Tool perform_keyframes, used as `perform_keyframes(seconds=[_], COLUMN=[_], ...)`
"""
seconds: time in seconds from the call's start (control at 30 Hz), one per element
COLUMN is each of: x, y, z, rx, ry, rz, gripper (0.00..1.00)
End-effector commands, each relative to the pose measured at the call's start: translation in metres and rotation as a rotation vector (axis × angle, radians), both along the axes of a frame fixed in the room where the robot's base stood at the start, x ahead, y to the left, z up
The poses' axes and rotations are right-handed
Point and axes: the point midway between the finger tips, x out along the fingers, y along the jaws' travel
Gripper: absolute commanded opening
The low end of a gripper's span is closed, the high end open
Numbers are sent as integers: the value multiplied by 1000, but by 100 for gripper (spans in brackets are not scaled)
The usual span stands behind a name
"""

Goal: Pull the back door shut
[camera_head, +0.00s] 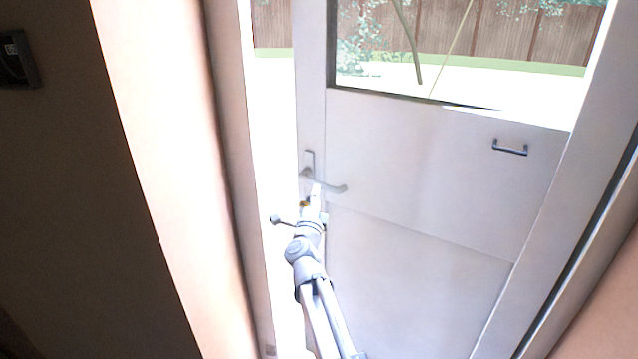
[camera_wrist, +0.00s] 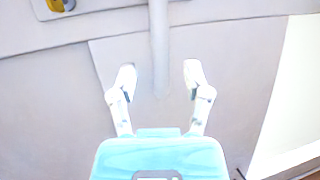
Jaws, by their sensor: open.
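The back door (camera_head: 420,215) is pale, with a window in its upper part, and stands ajar, with a bright gap along its left edge. Its lever handle (camera_head: 336,188) sits near that left edge on a small plate. My gripper (camera_head: 314,190) is at the lever handle, reaching up from below. In the wrist view, my gripper (camera_wrist: 159,78) is open, its fingers apart in front of the door panel (camera_wrist: 230,60). The grey lever bar (camera_wrist: 158,40) runs down from the top edge between the fingers, with space on both sides. Its depth relative to the fingertips is unclear.
A small pull handle (camera_head: 510,148) is on the door's right side. A brass-coloured lock part (camera_wrist: 58,5) shows at the wrist view's top left. The door frame (camera_head: 232,150) and a pale wall edge stand left of the gap. A fence (camera_head: 520,30) is outside.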

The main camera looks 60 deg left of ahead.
Motion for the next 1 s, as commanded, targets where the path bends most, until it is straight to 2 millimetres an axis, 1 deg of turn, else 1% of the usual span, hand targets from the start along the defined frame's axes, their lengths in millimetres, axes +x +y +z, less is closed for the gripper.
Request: perform_keyframes(seconds=[0.03,0.1,0.33,0.5,0.83,0.87,1.0], x=[6,12,25,29,30,30,30], y=[10,18,37,43,43,43,43], z=[3,5,10,11,11,11,11], rx=[0,0,0,0,0,0,0], ry=[0,0,-1,0,0,0,0], rz=[-1,-2,-1,0,0,0,0], gripper=[62,62,62,62,62,59,33])
